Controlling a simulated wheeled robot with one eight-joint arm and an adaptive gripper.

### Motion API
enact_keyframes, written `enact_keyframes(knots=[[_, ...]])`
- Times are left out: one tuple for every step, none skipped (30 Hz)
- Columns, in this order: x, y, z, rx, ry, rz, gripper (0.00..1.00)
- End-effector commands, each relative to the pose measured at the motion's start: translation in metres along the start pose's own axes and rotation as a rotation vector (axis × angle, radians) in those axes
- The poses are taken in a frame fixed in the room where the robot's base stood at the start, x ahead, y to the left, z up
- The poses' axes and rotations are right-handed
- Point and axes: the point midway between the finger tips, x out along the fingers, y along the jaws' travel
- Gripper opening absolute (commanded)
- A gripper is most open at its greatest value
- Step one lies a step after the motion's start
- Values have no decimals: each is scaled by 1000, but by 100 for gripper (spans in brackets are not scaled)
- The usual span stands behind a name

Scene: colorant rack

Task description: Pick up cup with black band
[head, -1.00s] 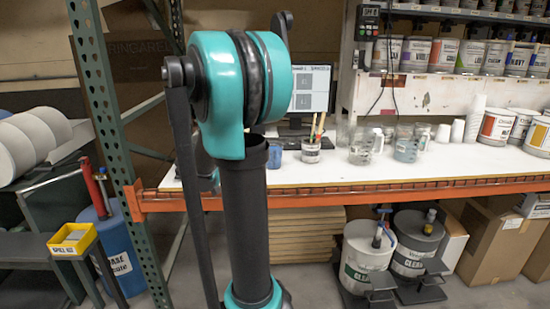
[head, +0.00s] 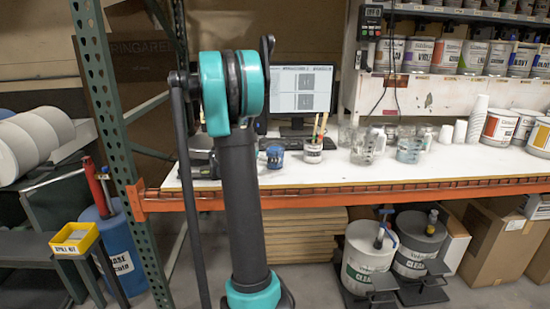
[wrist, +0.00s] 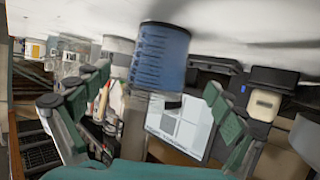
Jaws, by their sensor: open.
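A translucent blue cup (head: 275,157) with dark markings stands on the white table, near its front edge. In the wrist view, which is upside down, the blue cup (wrist: 160,55) shows close, with fine marks down its side. I cannot make out for sure a black band on it. My gripper (wrist: 156,92) is open and empty, its teal and dark fingers spread to the left and right below the cup in that picture. The cup appears beyond the fingertips, between them and untouched. My arm stands in front of the table's left part in the head view.
A cup with pencils (head: 313,150) stands just right of the blue cup. A monitor (head: 303,90) is behind. Clear jugs (head: 364,145) and white cups (head: 460,131) stand farther right. A green rack post (head: 105,130) rises at left. The table's front right is clear.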

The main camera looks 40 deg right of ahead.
Motion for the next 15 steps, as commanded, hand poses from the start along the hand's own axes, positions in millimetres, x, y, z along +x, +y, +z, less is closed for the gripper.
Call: enact_keyframes(knots=[[4,0,0,0,0,0,95],[5,0,0,0,0,0,95],[7,0,0,0,0,-1,95],[8,0,0,-1,0,-1,95],[9,0,0,-1,0,-1,95],[10,0,0,-1,0,-1,95],[12,0,0,-1,0,0,95],[15,0,0,-1,0,1,95],[19,1,0,-1,0,2,95],[23,1,0,-1,0,2,95],[27,1,0,-1,0,2,95],[33,1,-1,0,0,1,95],[38,1,-1,0,0,1,95],[43,2,-1,1,0,2,95],[48,2,-1,1,0,2,95]])
